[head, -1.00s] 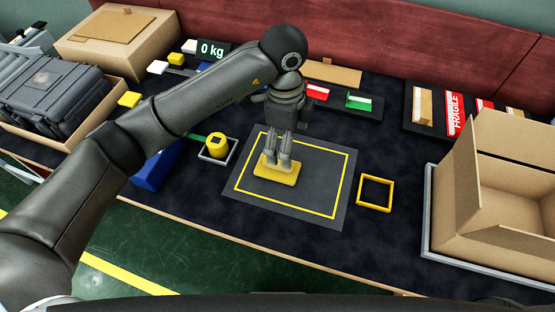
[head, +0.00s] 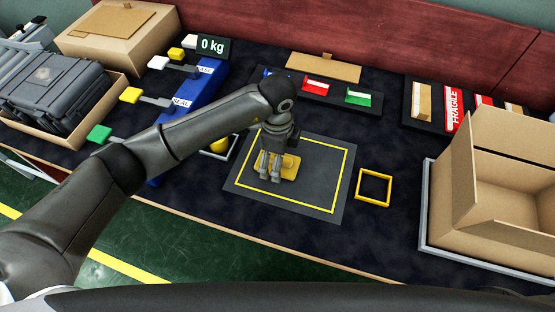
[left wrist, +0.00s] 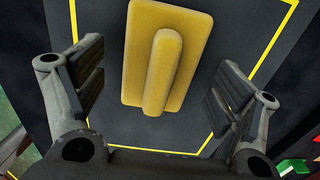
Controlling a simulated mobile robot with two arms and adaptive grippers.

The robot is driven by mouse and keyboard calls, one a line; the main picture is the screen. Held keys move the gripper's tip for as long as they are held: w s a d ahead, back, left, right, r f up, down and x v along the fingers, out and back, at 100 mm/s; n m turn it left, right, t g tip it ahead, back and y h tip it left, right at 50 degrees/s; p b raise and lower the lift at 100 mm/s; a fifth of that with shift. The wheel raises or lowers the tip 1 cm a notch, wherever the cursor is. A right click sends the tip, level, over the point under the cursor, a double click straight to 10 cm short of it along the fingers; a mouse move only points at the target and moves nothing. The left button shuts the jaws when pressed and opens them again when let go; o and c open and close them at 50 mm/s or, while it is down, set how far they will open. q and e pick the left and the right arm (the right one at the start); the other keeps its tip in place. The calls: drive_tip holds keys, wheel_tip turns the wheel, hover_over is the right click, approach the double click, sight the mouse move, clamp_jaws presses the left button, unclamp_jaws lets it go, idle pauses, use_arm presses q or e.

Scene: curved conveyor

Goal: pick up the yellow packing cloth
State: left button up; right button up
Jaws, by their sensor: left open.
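The yellow packing cloth (head: 290,166) lies on the dark mat with a yellow outline (head: 322,205). In the left wrist view the cloth (left wrist: 187,60) is a flat yellow pad with a raised ridge along its middle. My left gripper (head: 270,178) is low over the mat, at the left side of the cloth in the head view, and hides part of it. In the left wrist view its two open fingers (left wrist: 160,90) stand apart on either side of the cloth, with nothing between them gripped. My right gripper is not in view.
A yellow square frame (head: 374,188) lies right of the mat. An open cardboard box (head: 460,170) stands at the right. A yellow round object (head: 219,145) sits partly hidden behind my left arm. Red and green blocks (head: 358,97) are in a rack behind.

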use_arm(q)
drive_tip(key=c, duration=1.1)
drive_tip(key=shift+r, duration=0.6)
drive_tip(key=s+r, duration=1.1)
drive_tip(key=s, duration=0.3)
drive_tip(key=shift+d+r, duration=0.35)
drive_tip(key=shift+r, duration=0.05)
